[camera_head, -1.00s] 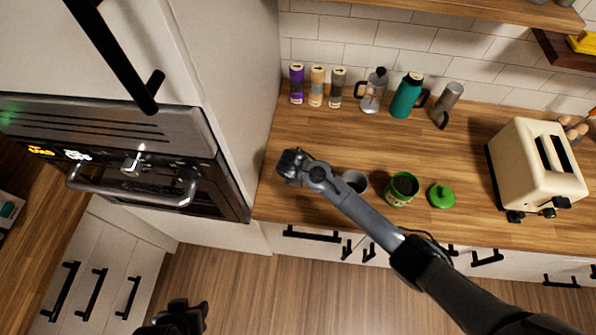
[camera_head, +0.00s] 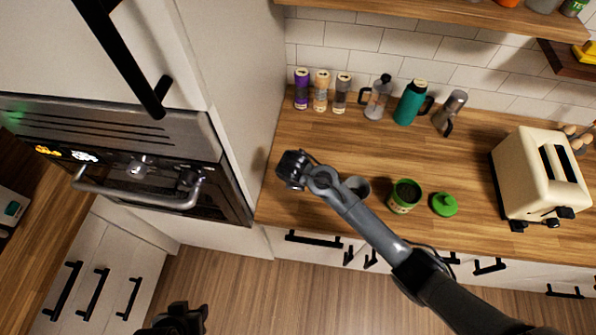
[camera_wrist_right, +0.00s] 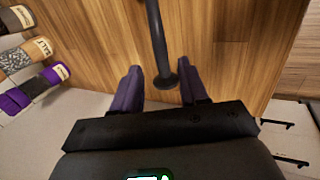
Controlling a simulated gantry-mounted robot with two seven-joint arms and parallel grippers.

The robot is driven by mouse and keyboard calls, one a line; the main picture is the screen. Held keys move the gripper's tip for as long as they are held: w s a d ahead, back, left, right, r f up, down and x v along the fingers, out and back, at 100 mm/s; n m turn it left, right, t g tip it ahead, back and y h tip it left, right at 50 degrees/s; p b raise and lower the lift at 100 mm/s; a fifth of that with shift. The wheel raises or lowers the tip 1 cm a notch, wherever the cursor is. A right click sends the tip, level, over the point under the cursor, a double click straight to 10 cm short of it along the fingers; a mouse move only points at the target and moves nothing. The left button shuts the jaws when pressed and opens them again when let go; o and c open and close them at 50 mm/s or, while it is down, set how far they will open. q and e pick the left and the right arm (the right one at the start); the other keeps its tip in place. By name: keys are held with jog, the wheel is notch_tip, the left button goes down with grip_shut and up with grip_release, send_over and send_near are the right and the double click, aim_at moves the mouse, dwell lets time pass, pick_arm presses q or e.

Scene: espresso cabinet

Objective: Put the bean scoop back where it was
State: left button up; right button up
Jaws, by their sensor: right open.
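My right gripper (camera_head: 290,168) is over the left end of the wooden counter, its arm coming in from the lower right. In the right wrist view its two fingers (camera_wrist_right: 160,92) are open. A dark rod with a round, flared end (camera_wrist_right: 158,45) lies between them, apart from both fingers. It may be the bean scoop's handle, but its other end is out of view. An open green canister (camera_head: 405,193) with dark contents stands on the counter, its green lid (camera_head: 444,204) beside it. My left gripper (camera_head: 180,318) is low at the bottom edge, away from the counter.
A grey cup (camera_head: 358,187) stands partly behind my right arm. Spice jars (camera_head: 321,91), a press pot (camera_head: 376,98), a teal flask (camera_head: 411,102) and a metal pot (camera_head: 450,112) line the wall. A cream toaster (camera_head: 541,172) stands right. A tall oven cabinet (camera_head: 235,100) borders the left.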

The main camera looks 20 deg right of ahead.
jog(key=v, duration=0.7)
jog(key=s+d+f+m+y, duration=0.1)
jog(key=s+f+m, duration=0.1)
jog(key=s, duration=0.5)
jog(key=s+d+f+m+y, duration=0.1)
jog(key=s+d+f+m, duration=0.15)
jog(key=s, duration=0.35)
jog(key=s+d+r+m, duration=0.1)
jog(key=s+d+m, duration=0.2)
jog(key=s, duration=0.4)
jog(key=s+d+r+m, duration=0.1)
jog(key=s+d+m, duration=0.2)
jog(key=s, duration=0.4)
jog(key=shift+d+r, duration=0.25)
jog(key=shift+s, duration=0.1)
notch_tip(320, 180, up, 15)
jog(key=p, duration=1.5)
